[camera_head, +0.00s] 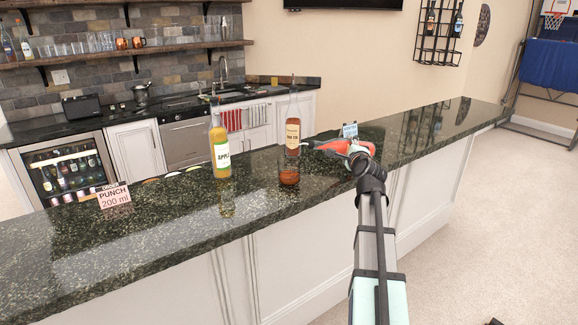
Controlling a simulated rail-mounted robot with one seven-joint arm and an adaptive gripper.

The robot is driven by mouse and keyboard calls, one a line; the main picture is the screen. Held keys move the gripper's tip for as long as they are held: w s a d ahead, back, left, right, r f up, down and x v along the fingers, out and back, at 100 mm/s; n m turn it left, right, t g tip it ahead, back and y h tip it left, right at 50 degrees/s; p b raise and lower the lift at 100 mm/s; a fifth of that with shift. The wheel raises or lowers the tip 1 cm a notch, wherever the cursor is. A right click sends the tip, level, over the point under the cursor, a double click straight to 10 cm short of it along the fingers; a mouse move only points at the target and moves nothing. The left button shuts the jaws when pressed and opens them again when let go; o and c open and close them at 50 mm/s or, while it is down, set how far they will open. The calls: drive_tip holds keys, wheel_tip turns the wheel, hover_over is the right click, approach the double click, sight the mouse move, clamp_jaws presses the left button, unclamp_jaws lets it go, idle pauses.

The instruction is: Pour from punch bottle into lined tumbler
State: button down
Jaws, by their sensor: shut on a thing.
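My gripper (357,152) is above the bar counter, right of centre, shut on a red bottle. The red punch bottle (335,146) lies nearly level in it, its pale neck pointing left. Its label cannot be read, and the gripper partly hides its body. The tumbler (289,173) stands upright on the counter, to the left of and below the bottle's neck. Reddish-brown colour shows in the tumbler; I cannot tell how much is liquid and how much is seen through the glass. Its lines are too small to make out. No stream is clearly visible.
A yellow apple bottle (221,150) stands left of the tumbler, and a brown labelled bottle (293,130) just behind it. A "PUNCH 200 ml" sign (115,196) stands at the left. A small blue-white card (349,130) is behind the gripper. The dark counter (420,130) is clear at the right.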

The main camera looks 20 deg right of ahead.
drive_tip(key=shift+a+r+n+b, duration=0.15)
drive_tip(key=shift+r+n+b, duration=0.1)
drive_tip(key=shift+n+b, duration=0.4)
drive_tip(key=shift+r, duration=0.1)
drive_tip(key=shift+r+b, duration=0.35)
drive_tip(key=shift+b, duration=0.05)
drive_tip(key=shift+r+n+t+h+b, duration=0.3)
drive_tip(key=shift+r+n+t+b, duration=0.2)
drive_tip(key=shift+r, duration=0.35)
idle(2.5)
idle(0.7)
wheel_tip(320, 180, down, 2)
drive_tip(key=shift+f+m+g+p, duration=0.1)
drive_tip(key=shift+m+g+p, duration=0.3)
drive_tip(key=shift+m+p, duration=0.45)
drive_tip(key=m+p, duration=0.1)
drive_tip(key=p, duration=0.2)
drive_tip(key=shift+d+f+y, duration=0.3)
drive_tip(key=shift+f+y, duration=0.05)
drive_tip(key=shift+y, duration=0.05)
drive_tip(key=p, duration=0.3)
drive_tip(key=shift+a+r+m+g, duration=0.3)
drive_tip(key=shift+a+m, duration=0.05)
drive_tip(key=shift+m, duration=0.05)
drive_tip(key=shift+f+p, duration=0.1)
drive_tip(key=shift+p, duration=0.3)
